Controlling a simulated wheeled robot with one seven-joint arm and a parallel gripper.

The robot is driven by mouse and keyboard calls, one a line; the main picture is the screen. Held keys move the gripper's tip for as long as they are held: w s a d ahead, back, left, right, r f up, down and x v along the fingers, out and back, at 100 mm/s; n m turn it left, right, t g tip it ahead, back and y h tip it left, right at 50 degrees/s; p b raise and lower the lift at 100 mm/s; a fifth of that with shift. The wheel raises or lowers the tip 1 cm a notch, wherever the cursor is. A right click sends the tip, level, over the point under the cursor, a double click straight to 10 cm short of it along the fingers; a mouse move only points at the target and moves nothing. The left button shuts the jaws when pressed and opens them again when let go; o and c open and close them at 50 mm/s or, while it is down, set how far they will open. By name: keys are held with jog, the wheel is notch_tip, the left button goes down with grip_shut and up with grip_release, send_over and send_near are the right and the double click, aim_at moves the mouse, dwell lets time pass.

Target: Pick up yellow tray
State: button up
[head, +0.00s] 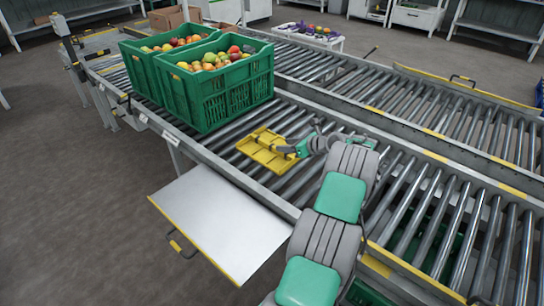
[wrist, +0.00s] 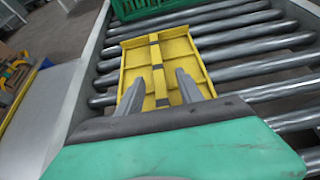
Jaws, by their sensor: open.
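The yellow tray (head: 266,150) lies flat on the steel rollers of the conveyor, in front of the green crates. In the wrist view the tray (wrist: 184,50) fills the middle, with a raised rim, a rib along its middle and a dark patch near each end of that rib. My gripper (head: 290,149) reaches over the tray's right side in the head view. In the wrist view the two grey fingers of my gripper (wrist: 170,82) are apart, one on each side of the middle rib. Whether they touch the tray is unclear.
A grey side shelf (head: 222,222) with a yellow edge juts from the conveyor's near side. A second roller lane (head: 420,100) runs behind.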

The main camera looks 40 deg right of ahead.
aim_at(273, 146)
jog(key=b+x, duration=0.1)
jog(key=x, duration=0.2)
jog(key=b+x, duration=0.1)
jog(key=x, duration=0.2)
jog(key=shift+s+a+f, duration=0.15)
jog(key=shift+a+f, duration=0.05)
jog(key=shift+a, duration=0.05)
jog(key=shift+w, duration=0.45)
jog(key=shift+c, duration=0.4)
grip_shut()
